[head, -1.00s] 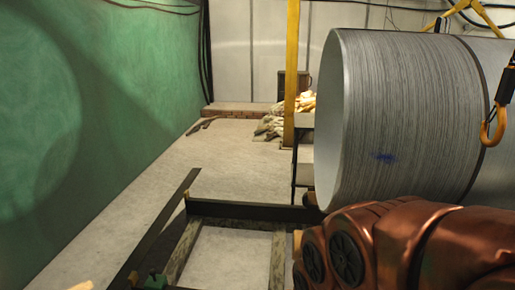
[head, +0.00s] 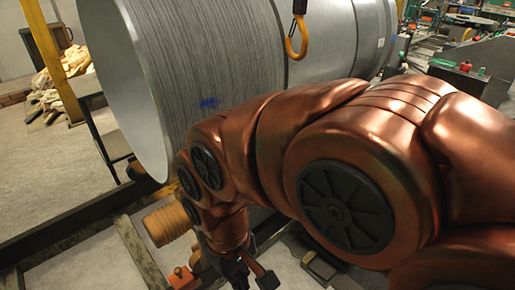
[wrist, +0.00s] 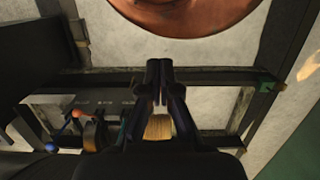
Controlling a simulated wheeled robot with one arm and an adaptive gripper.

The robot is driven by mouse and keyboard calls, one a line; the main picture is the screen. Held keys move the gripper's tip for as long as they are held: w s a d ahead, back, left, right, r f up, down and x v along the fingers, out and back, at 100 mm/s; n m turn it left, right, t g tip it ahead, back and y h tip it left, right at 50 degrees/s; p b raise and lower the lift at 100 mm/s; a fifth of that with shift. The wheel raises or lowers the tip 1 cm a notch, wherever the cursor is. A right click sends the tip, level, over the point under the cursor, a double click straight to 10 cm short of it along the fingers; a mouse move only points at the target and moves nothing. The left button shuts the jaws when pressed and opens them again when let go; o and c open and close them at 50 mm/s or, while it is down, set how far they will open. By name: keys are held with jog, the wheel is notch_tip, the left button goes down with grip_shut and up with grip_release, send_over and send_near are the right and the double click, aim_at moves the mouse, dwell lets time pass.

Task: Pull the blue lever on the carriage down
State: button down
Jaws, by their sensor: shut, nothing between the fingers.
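In the wrist view, a small blue knob (wrist: 66,128), apparently the blue lever's end, shows at the lower left beside the carriage's dark labelled panel (wrist: 100,103). It is small and dim, so I cannot tell the lever's angle. My gripper (wrist: 160,70) has its fingers together and empty, to the right of the knob and apart from it. In the head view my gripper (head: 252,275) is at the bottom edge, below my copper arm, partly cut off. The blue lever cannot be made out there.
An orange-red knob (wrist: 76,114) sits close to the blue one. A large grey metal cylinder (head: 210,75) and a hanging yellow hook (head: 296,40) are above my arm. A ribbed tan roller (head: 167,224) lies by the dark rails. Open floor (head: 50,180) is at left.

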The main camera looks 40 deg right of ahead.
jog(key=w+d+t+y+b, duration=0.1)
jog(key=w+d, duration=0.3)
jog(key=w, duration=0.5)
jog(key=w+d+m+t+b, duration=0.15)
jog(key=w+d, duration=0.25)
jog(key=w, duration=0.5)
jog(key=w+d+n+t+y, duration=0.1)
jog(key=w+d+t, duration=0.1)
jog(key=w+d, duration=0.5)
jog(key=w+d+f+t+h, duration=0.1)
jog(key=w+d, duration=0.3)
jog(key=d, duration=0.5)
jog(key=w+d+f+m+t+h+b, duration=0.1)
jog(key=w+d, duration=0.3)
jog(key=d, duration=0.6)
jog(key=w+d+f+m+t+h, duration=0.1)
jog(key=w+d+f, duration=0.2)
jog(key=d, duration=0.7)
jog(key=shift+w+b, duration=0.35)
jog(key=shift+w, duration=0.25)
notch_tip(320, 180, down, 9)
jog(key=w+p, duration=0.1)
jog(key=p, duration=0.2)
jog(key=shift+a+f, duration=0.15)
